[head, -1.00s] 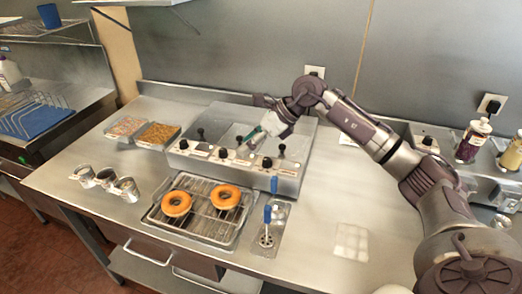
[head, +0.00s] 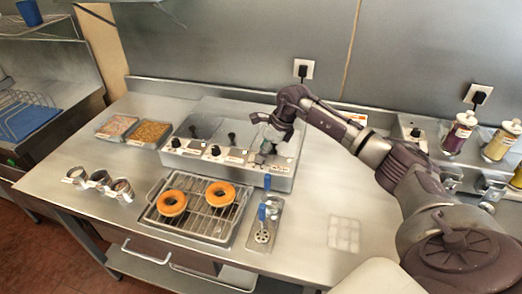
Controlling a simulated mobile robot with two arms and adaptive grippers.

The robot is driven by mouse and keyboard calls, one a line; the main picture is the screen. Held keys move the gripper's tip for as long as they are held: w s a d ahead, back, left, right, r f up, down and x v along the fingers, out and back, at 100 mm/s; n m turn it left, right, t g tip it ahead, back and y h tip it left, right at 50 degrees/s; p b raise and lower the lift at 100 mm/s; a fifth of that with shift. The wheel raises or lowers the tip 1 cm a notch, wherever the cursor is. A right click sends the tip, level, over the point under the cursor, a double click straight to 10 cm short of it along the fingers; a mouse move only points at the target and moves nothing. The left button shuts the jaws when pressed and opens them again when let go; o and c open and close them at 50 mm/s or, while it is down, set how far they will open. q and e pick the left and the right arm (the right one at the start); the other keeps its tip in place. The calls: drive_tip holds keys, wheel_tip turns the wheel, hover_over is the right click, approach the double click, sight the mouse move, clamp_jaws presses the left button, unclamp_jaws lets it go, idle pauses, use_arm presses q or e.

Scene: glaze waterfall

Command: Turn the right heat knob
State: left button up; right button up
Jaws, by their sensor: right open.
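The glaze warmer (head: 195,160) is a steel box in the middle of the counter with black knobs along its front. The left knob (head: 176,142) and the middle knob (head: 215,151) show clearly. My right gripper (head: 264,155) is open and points down at the right end of the front panel, over the place of the right heat knob. It hides most or all of that knob, so I cannot tell whether the fingers touch it or are around it. My left gripper is not in view.
A wire rack (head: 205,222) with two donuts stands in front of the warmer. A blue-handled tool (head: 262,225) lies on a small tray beside it. Topping trays (head: 150,133) stand left, bottles (head: 459,132) at the right. The counter right of the warmer is mostly clear.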

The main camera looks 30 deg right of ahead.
drive_tip(key=shift+x, duration=1.05)
clamp_jaws()
drive_tip(key=shift+f+n+b, duration=0.1)
drive_tip(key=shift+n+b, duration=0.2)
drive_tip(key=shift+b, duration=0.1)
drive_tip(key=n+b, duration=0.2)
drive_tip(key=b, duration=0.1)
drive_tip(key=n+g+y+b, duration=0.1)
drive_tip(key=n+b, duration=0.2)
drive_tip(key=shift+w+d+g+b, duration=0.1)
drive_tip(key=shift+w+g+b, duration=0.05)
drive_tip(key=shift+g+b, duration=0.2)
drive_tip(key=shift+n+g+y+b, duration=0.5)
drive_tip(key=shift+n+b, duration=0.6)
drive_tip(key=shift+n, duration=0.5)
drive_tip(key=shift+r, duration=0.2)
